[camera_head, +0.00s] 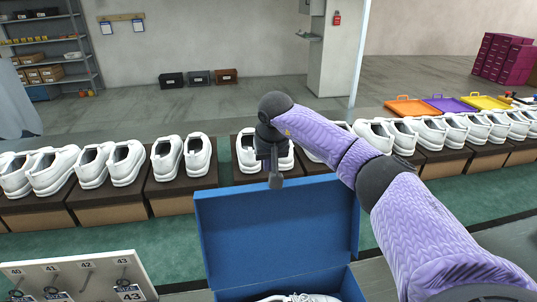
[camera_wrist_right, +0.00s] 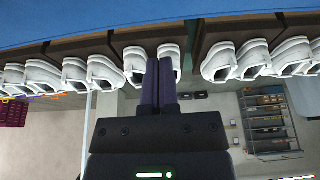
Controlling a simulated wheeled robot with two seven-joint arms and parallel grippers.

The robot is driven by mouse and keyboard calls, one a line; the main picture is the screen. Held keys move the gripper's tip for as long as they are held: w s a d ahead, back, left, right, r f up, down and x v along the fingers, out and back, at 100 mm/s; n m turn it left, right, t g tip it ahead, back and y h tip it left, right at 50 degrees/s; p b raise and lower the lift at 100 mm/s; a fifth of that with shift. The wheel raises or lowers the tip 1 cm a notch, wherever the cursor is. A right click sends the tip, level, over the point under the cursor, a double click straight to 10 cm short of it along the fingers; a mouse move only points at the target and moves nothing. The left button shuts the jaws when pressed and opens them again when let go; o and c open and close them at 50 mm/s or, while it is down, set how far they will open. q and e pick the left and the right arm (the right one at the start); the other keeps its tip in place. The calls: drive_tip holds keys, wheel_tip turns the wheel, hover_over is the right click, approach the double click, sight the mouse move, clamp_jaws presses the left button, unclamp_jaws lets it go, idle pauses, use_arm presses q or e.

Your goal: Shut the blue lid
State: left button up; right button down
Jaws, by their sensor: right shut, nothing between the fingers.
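The blue lid (camera_head: 270,232) stands upright, open, at the back of a blue shoe box (camera_head: 348,288). A white shoe (camera_head: 297,298) shows partly inside the box, cut off by the bottom picture edge. My right gripper (camera_head: 275,182) points down at the middle of the lid's top edge; I cannot tell whether it touches. In the wrist view its two fingers (camera_wrist_right: 160,68) are together and empty, and a blue surface (camera_wrist_right: 150,14), apparently the lid, fills the top. My left gripper is not in view.
A row of white shoes (camera_head: 125,162) on brown boxes runs behind the lid along a green surface (camera_head: 165,240). A size-numbered panel (camera_head: 75,275) stands at front left. Orange, purple and yellow trays (camera_head: 447,104) lie far right.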

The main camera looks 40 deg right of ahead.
drive_tip(key=shift+s+a+f+p, duration=0.25)
drive_tip(key=shift+s+a+f, duration=0.15)
drive_tip(key=shift+s, duration=0.2)
drive_tip(key=shift+s+a+f+p, duration=0.2)
drive_tip(key=shift+s+a+f, duration=0.05)
drive_tip(key=shift+s+f, duration=0.3)
drive_tip(key=shift+r, duration=0.1)
